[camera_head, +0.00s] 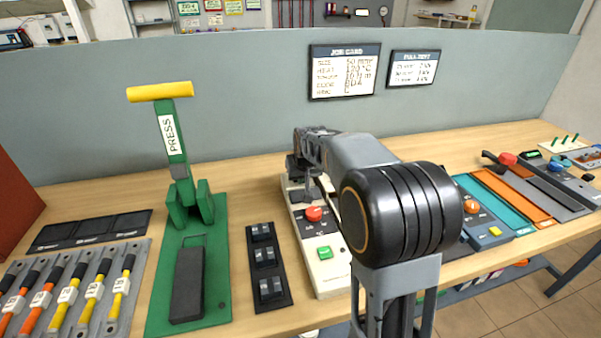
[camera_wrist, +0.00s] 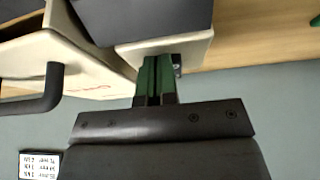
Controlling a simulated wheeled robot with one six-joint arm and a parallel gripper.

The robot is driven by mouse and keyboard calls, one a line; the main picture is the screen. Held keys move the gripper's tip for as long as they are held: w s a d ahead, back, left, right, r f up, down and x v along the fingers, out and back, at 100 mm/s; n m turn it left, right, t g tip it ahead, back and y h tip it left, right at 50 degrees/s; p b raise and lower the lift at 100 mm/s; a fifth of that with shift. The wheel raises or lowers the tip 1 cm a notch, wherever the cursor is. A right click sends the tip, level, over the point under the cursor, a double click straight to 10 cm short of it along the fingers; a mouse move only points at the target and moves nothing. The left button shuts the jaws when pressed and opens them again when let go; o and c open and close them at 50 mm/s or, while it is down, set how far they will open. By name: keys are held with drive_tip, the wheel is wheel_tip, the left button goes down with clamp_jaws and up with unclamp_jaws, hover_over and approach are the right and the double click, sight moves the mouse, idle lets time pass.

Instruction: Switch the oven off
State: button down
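A cream machine (camera_head: 321,270), which may be the oven, stands on the bench with a red button (camera_head: 313,213) and a green button (camera_head: 324,252) on its front part. My arm hides much of its back and right side. My gripper (camera_head: 312,190) is over its far part. In the wrist view, a cream housing (camera_wrist: 60,55) with a dark handle (camera_wrist: 45,90) is at the left. My gripper's fingers (camera_wrist: 156,70) are close together, with their tips against or just in front of a cream block (camera_wrist: 190,48). Contact is unclear, and I see nothing held between them.
Left are a green press (camera_head: 178,230) with a yellow handle, a black switch strip (camera_head: 266,262) and a tool rack (camera_head: 90,290). Right are teal and orange panels (camera_head: 512,195). A grey partition (camera_head: 230,90) with two cards stands behind. Bare bench shows between the devices.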

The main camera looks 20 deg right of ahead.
drive_tip(key=shift+f, duration=0.3)
drive_tip(key=shift+w+r+p, duration=0.5)
drive_tip(key=shift+w+p, duration=0.05)
drive_tip(key=shift+p, duration=0.15)
drive_tip(key=shift+r, duration=0.2)
drive_tip(key=p+v, duration=0.2)
drive_tip(key=v, duration=0.1)
drive_tip(key=p+v, duration=0.1)
drive_tip(key=shift+w+a+r, duration=0.1)
drive_tip(key=shift+w+r, duration=0.15)
drive_tip(key=shift+r, duration=0.2)
drive_tip(key=s+f+v, duration=0.1)
drive_tip(key=v, duration=0.8)
drive_tip(key=s+a+f+p, duration=0.2)
drive_tip(key=s, duration=0.8)
drive_tip(key=s+a+f+n+g+p, duration=0.1)
drive_tip(key=s+a+f+p, duration=0.1)
drive_tip(key=s, duration=0.9)
drive_tip(key=shift+a+f+g+p, duration=0.35)
drive_tip(key=shift+a+p, duration=0.1)
drive_tip(key=shift+a, duration=0.1)
